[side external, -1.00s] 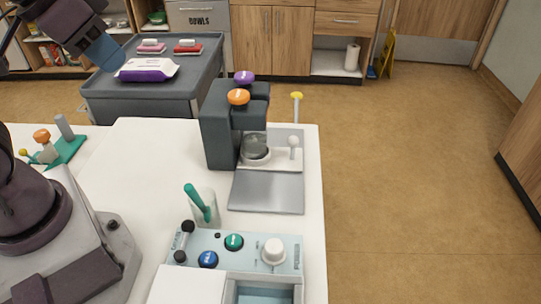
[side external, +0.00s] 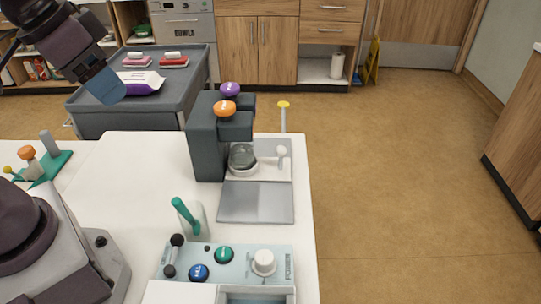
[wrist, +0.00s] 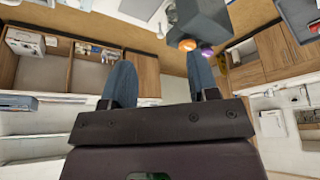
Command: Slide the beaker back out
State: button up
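A clear glass beaker (side external: 243,157) stands under the overhanging head of a dark grey machine (side external: 204,150). It rests on a white base in front of the machine's column, behind a bare metal plate (side external: 256,202). My gripper (side external: 107,90) is high at the upper left, well away from the beaker and pointing down. In the wrist view my gripper (wrist: 162,72) has its two blue fingers wide apart with nothing between them. The machine shows at the top of that view (wrist: 205,18); I cannot make out the beaker there.
The machine carries an orange knob (side external: 224,108) and a purple knob (side external: 230,89). A white-knobbed lever (side external: 281,152) and a yellow-topped rod (side external: 283,116) stand at its right.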

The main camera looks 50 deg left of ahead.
jog(key=w+d+f+n+g, duration=0.2)
jog(key=w+f+g, duration=0.15)
jog(key=w, duration=0.65)
jog(key=n+t, duration=0.1)
jog(key=n, duration=1.7)
send_near(280, 147)
jog(key=shift+y, duration=0.3)
jog(key=f, duration=0.3)
jog(key=w+f, duration=0.1)
jog(key=f, duration=0.6)
jog(key=shift+w+d, duration=0.15)
jog(key=shift+w, duration=0.25)
grip_shut()
jog(key=s+d, duration=0.8)
jog(key=shift+s+d, duration=0.15)
